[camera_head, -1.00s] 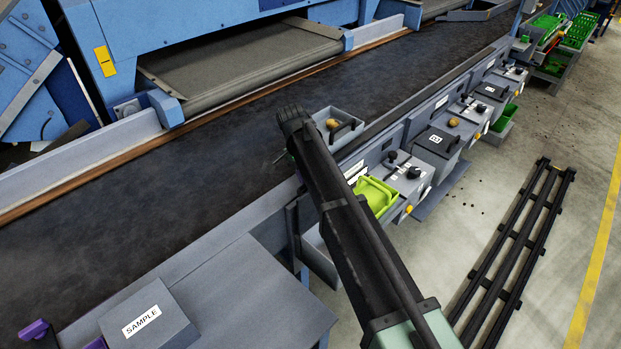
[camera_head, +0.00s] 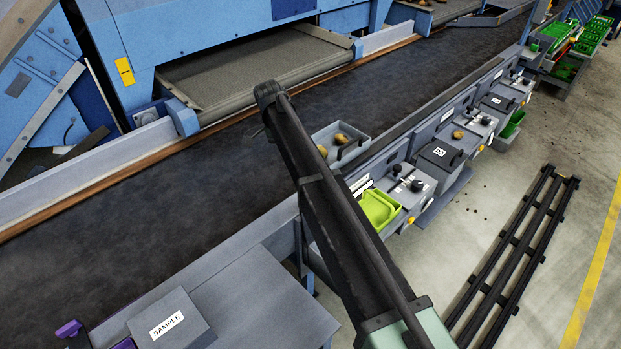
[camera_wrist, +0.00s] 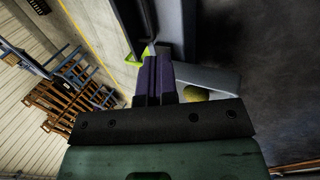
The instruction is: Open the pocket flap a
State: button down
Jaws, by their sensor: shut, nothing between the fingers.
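The row of grey pocket stations stands along the conveyor's near side; I cannot tell which flap is a. The nearest visible station has a lime-green tray (camera_head: 379,208), a white label (camera_head: 361,185) and black knobs (camera_head: 397,169). My arm crosses in front of part of this station and hides its left side. My gripper is hidden in the head view. In the wrist view my gripper (camera_wrist: 153,62) has purple fingers pressed together, empty. Their tips lie close to a lime-green edge (camera_wrist: 136,56) in that picture; contact cannot be told.
A grey tray (camera_head: 363,150) with potatoes sits beside my arm. The dark conveyor belt (camera_head: 130,200) runs behind. A SAMPLE box (camera_head: 185,308) stands on the grey table (camera_head: 265,290) in front. A black rack (camera_head: 515,255) lies on the floor at right.

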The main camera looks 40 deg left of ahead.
jog(key=b+x, duration=0.9)
jog(key=x, duration=0.1)
jog(key=shift+s+d+f+b, duration=0.1)
jog(key=shift+d+f+b, duration=0.15)
jog(key=shift+d+b, duration=0.1)
jog(key=d, duration=0.1)
jog(key=d+r+p, duration=0.1)
jog(key=d, duration=0.1)
jog(key=shift+s+d+r, duration=0.25)
jog(key=shift+s+d, duration=0.1)
jog(key=shift+d, duration=0.05)
